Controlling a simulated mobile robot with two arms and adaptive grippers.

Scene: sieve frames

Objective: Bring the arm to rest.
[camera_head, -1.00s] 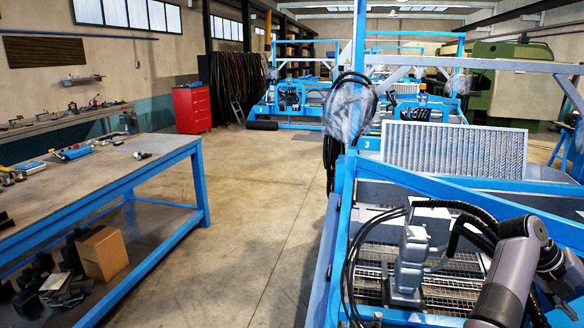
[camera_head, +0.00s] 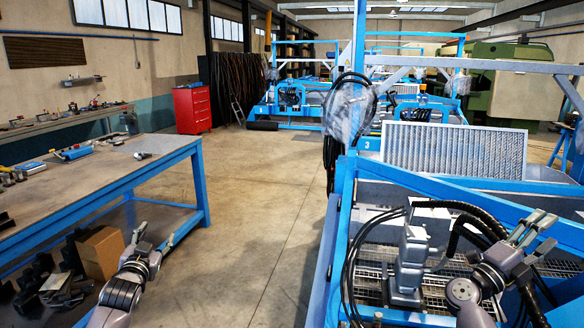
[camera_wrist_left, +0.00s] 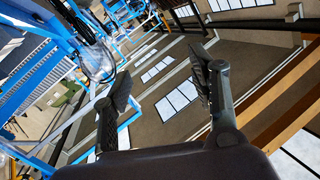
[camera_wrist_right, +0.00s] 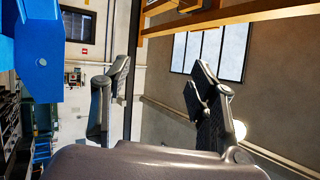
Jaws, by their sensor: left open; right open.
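My left gripper (camera_head: 152,240) is in the lower left of the head view, raised over the floor beside the workbench. Its fingers are apart and empty, also in the left wrist view (camera_wrist_left: 165,88). My right gripper (camera_head: 532,232) is at the lower right of the head view, in front of the blue machine frame. Its fingers are apart with nothing between them in the right wrist view (camera_wrist_right: 160,88). Both grippers point upward.
A workbench (camera_head: 95,182) with blue legs stands on the left, with a cardboard box (camera_head: 103,252) beneath it. A blue machine frame (camera_head: 440,188) with a filter panel (camera_head: 455,150) fills the right. A red cabinet (camera_head: 192,109) stands further back. The floor (camera_head: 265,200) between is clear.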

